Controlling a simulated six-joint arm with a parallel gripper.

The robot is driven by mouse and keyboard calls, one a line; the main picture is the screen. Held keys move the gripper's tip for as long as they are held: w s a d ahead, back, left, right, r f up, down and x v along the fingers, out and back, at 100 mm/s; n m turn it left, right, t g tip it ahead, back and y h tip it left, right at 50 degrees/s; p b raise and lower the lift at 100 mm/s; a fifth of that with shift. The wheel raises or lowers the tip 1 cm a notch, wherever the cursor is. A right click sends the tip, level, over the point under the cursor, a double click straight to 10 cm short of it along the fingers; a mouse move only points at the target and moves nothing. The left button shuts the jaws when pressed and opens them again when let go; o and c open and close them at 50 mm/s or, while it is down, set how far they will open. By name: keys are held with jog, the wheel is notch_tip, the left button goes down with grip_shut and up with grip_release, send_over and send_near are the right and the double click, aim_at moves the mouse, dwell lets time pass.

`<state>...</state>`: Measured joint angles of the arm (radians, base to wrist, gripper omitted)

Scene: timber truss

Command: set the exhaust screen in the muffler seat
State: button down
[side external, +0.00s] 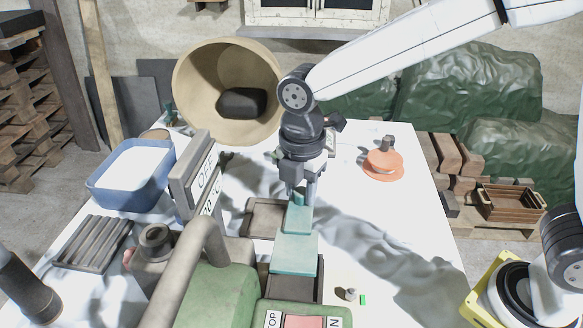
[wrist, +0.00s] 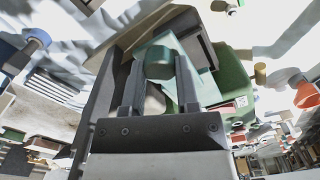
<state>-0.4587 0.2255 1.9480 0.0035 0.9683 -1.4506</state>
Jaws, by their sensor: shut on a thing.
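My gripper (side external: 298,188) points down over the middle of the table, shut on the upright round knob of a teal stepped piece (side external: 297,250). In the wrist view the knob (wrist: 159,62) sits between the two fingers of my gripper (wrist: 160,75). The teal piece's flat part reaches toward the green machine (side external: 228,292), beside a dark rectangular recess (side external: 292,288). Whether it touches the recess is unclear. A dark slatted grille (side external: 93,243) lies at the left of the table. I cannot tell for certain which part is the exhaust screen or the muffler seat.
The table right of the teal piece is mostly clear, with rumpled grey cloth or shadow.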

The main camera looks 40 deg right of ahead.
aim_at(301, 209)
jog(key=shift+f, duration=2.35)
jog(key=shift+f, duration=1.15)
jog(key=shift+c, duration=1.4)
grip_release()
jog(key=shift+r, duration=0.1)
jog(key=shift+r, duration=3.85)
jog(key=shift+d, duration=0.1)
